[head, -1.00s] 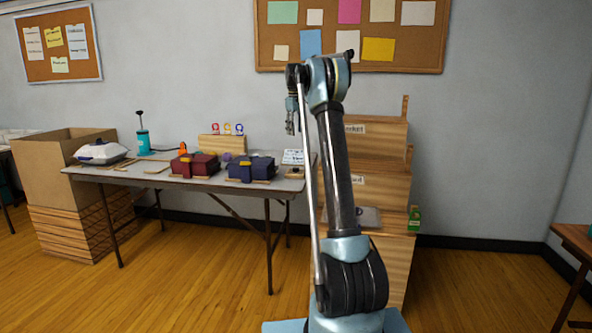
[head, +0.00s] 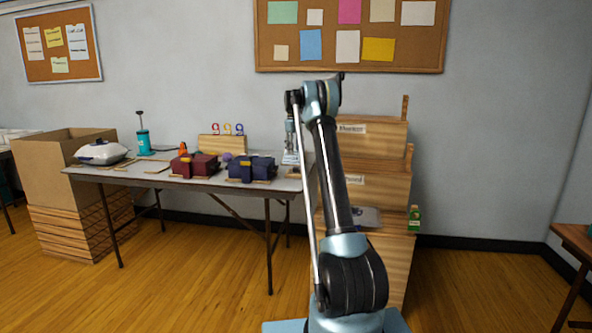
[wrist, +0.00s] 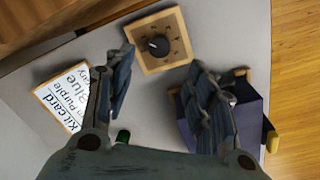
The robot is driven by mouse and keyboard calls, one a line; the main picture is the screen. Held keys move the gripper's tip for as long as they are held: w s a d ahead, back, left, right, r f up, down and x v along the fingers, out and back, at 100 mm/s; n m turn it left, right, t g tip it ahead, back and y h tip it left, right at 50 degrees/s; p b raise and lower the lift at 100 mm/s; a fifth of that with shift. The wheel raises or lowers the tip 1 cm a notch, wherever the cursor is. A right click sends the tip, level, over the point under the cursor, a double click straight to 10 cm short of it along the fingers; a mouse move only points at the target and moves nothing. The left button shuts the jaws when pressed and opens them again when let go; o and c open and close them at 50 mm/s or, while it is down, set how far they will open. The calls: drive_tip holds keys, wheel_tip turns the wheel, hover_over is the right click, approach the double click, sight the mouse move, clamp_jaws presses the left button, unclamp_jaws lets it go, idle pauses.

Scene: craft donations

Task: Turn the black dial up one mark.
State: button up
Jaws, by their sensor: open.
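The black dial (wrist: 158,46) sits on a square wooden block (wrist: 176,63) with marks around it, at the top middle of the wrist view. A light pointer line shows on the dial; the mark it points to is too small to tell. My gripper (wrist: 160,72) is open and empty, with its two fingers spread on either side just below the block in the picture. It is apart from the dial. In the head view my gripper (head: 290,150) hangs down over the right end of the table, and the dial cannot be made out.
A white kit card (wrist: 65,98) lies left of my gripper, and a dark blue box (wrist: 245,120) stands to its right. A green item (wrist: 122,137) shows between the fingers' bases. Wooden crates (head: 375,185) stand close by the table's right end. A maroon box (head: 195,165) is farther left.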

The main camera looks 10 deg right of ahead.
sight(296, 168)
drive_tip(key=f, duration=1)
drive_tip(key=shift+w+d, duration=0.15)
drive_tip(key=shift+d, duration=0.1)
drive_tip(key=c, duration=1.1)
drive_tip(key=shift+d, duration=0.3)
drive_tip(key=shift+a, duration=0.15)
